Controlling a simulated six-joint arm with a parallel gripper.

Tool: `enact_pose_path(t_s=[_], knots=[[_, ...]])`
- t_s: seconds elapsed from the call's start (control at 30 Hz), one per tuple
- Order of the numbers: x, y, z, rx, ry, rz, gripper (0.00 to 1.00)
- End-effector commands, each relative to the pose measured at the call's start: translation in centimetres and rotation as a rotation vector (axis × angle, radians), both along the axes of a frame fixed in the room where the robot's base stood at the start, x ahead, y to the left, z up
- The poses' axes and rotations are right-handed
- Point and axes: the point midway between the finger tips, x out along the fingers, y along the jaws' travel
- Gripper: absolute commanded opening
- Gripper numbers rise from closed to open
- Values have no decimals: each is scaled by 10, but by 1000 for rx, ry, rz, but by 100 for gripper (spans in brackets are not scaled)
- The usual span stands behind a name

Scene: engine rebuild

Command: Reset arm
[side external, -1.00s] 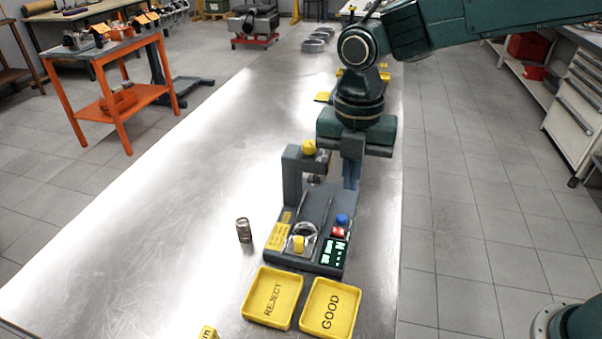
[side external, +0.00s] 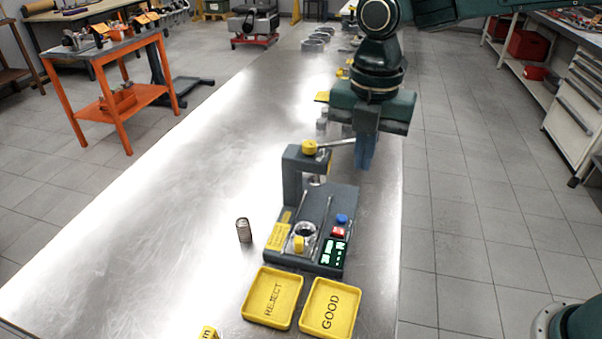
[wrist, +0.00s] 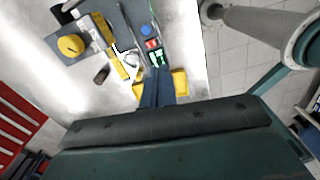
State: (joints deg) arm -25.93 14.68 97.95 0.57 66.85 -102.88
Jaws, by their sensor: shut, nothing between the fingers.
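My gripper (side external: 365,165) is shut and empty. In the side external view it hangs above and behind the right of the dark grey tester (side external: 322,210), apart from it. The tester has a yellow knob (side external: 309,147) on its post, a lever rod (side external: 340,142) reaching right, a green-lit display (side external: 333,251) and red and blue buttons. A coil spring (side external: 244,230) stands upright on the table left of the tester. In the wrist view the shut fingers (wrist: 157,72) point toward the display (wrist: 158,58). The yellow knob (wrist: 71,45) shows at the left.
Yellow trays marked REJECT (side external: 272,298) and GOOD (side external: 330,308) lie in front of the tester and look empty. The steel table (side external: 150,230) is clear to the left. Round metal parts (side external: 316,40) lie at its far end.

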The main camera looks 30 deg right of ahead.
Motion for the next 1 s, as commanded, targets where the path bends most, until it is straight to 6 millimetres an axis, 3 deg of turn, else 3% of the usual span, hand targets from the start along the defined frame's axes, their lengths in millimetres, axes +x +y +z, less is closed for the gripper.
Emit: enact_pose_path(t_s=[0.27, 0.5, 1.0], knots=[[-27, -47, 29, 50, -74, -381, 0], [-62, -90, 48, 119, -138, -783, 0], [-145, -156, 53, 334, -237, -1606, 0]])
